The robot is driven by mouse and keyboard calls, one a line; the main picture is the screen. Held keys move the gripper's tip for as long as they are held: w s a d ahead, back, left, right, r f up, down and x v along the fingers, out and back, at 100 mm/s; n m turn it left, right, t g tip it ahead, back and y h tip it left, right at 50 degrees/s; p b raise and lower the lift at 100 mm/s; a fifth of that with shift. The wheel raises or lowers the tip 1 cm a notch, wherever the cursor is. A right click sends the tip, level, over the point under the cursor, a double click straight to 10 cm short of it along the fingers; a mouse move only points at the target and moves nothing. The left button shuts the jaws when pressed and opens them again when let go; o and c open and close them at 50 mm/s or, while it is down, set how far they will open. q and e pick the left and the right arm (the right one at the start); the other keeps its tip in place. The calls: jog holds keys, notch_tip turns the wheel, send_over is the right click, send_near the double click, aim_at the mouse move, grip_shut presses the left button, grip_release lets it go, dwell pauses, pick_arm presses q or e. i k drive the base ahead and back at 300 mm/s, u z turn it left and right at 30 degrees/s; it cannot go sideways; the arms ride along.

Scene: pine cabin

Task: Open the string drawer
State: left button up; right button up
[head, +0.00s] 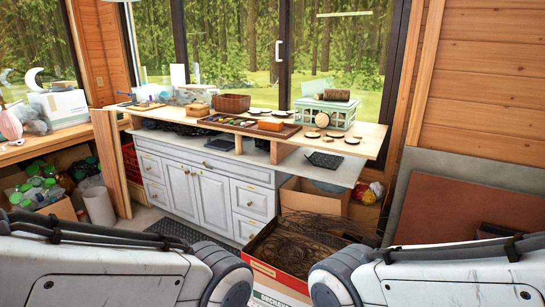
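A grey-white cabinet (212,197) stands under the window, below the wooden bench top. It has a left column of drawers (150,166), a wide top drawer (204,161) over two doors, and a right column of drawers (252,201). All the drawer fronts that show look shut. I cannot tell which one is the string drawer; no label is readable. My two arms show as white links at the bottom left and bottom right. Both grippers are out of view.
A red-edged box (262,268) of tangled dark strands sits before the cabinet's right end, close to my arms. A cardboard box (314,198) stands behind it. A dark floor mat (180,238) lies before the cabinet. A tray (250,124) and a basket (233,103) stand on the bench.

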aim_at(254, 201)
jog(key=i, duration=1)
jog(key=u, duration=1.7)
jog(key=i, duration=2.7)
jog(key=z, duration=2.05)
